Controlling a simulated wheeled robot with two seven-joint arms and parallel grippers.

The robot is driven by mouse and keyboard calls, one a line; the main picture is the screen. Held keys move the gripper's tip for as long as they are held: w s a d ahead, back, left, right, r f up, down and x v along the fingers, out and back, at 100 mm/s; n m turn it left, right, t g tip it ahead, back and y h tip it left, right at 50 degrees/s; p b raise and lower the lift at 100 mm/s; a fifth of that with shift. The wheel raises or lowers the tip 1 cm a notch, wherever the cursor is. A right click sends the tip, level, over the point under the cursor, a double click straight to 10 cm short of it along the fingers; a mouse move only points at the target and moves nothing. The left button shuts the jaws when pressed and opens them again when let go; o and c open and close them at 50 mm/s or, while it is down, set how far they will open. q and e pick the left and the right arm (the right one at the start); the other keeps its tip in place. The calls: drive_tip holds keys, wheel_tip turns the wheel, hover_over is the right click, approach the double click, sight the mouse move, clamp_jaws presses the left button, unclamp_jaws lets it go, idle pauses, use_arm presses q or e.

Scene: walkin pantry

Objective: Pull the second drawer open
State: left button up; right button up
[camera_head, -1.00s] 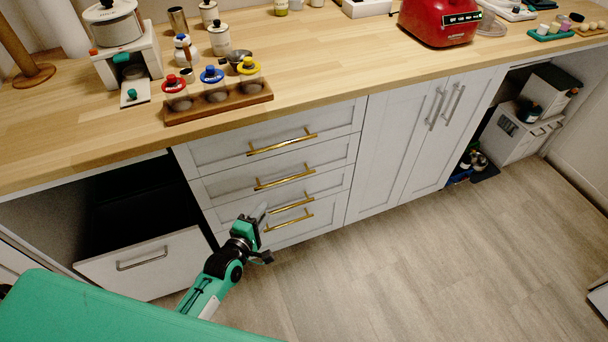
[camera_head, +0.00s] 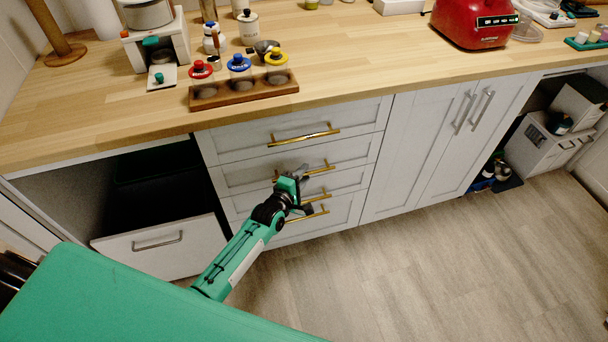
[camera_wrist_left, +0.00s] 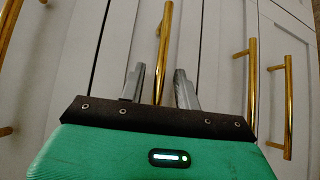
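The second drawer (camera_head: 240,178) of the white stack under the counter looks shut. Its gold bar handle (camera_head: 322,167) is partly hidden behind my left gripper (camera_head: 301,175). In the left wrist view, the fingers of my left gripper (camera_wrist_left: 160,85) are apart. The second drawer's handle (camera_wrist_left: 165,35) runs between them in that view, with a gap on each side. I cannot tell how far the fingertips are from the drawer front. My right gripper is not in view.
The top drawer's handle (camera_head: 304,135) is above, and the third and bottom handles (camera_head: 310,214) are close below. An open dark compartment with a pulled-out white drawer (camera_head: 155,248) is at left. The floor (camera_head: 400,270) at right is clear.

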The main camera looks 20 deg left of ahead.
use_arm(q)
drive_tip(key=shift+w, duration=0.4)
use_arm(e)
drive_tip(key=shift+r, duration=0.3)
use_arm(q)
clamp_jaws()
drive_tip(key=shift+s+d, duration=0.1)
